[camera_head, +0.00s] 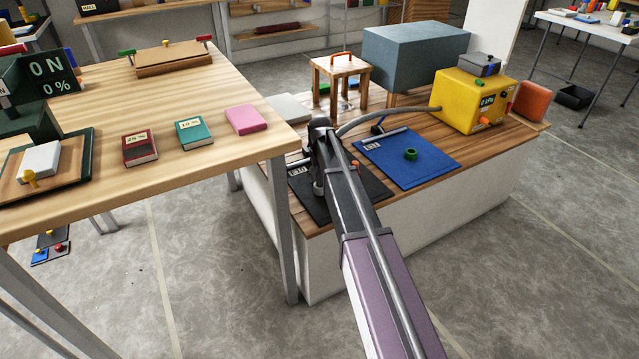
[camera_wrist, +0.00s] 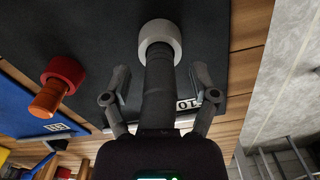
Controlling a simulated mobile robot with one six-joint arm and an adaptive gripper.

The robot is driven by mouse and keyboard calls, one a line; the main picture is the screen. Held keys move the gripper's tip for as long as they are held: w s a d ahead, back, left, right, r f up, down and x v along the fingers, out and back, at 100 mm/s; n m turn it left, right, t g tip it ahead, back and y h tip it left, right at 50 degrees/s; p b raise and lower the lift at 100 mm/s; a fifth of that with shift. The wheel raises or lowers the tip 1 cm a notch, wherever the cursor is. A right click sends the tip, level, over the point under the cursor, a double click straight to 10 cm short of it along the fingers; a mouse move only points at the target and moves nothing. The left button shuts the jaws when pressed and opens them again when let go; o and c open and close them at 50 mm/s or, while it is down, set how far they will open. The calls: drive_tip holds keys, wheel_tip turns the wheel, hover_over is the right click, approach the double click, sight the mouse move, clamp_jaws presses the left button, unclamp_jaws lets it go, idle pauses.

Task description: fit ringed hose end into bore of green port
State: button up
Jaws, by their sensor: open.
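The green port (camera_head: 411,154) is a short ring standing on a blue mat (camera_head: 425,172) in the head view. In the wrist view, a dark ribbed hose end (camera_wrist: 159,90) runs between the two fingers of my gripper (camera_wrist: 160,78). A white ring (camera_wrist: 160,38) surrounds its far end; I cannot tell whether it belongs to the hose or to a holder. The fingers are open, with a gap on each side of the hose. In the head view my gripper is over the black mat (camera_head: 310,207), left of the green port, and largely hidden by my arm.
A red ring with an orange stem (camera_wrist: 48,98) stands beside the hose in the wrist view. A grey hose (camera_head: 385,110) runs toward a yellow box (camera_head: 470,100). A small wooden stool (camera_head: 340,68) stands behind. The wooden table (camera_head: 235,155) is close on the left.

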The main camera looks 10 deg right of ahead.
idle(0.3)
clamp_jaws()
drive_tip(key=shift+r, duration=0.2)
wheel_tip(320, 180, up, 10)
drive_tip(key=p, duration=1)
drive_tip(key=shift+f, duration=0.2)
drive_tip(key=shift+r, duration=0.1)
idle(0.6)
wheel_tip(320, 180, up, 29)
drive_tip(key=p, duration=2.9)
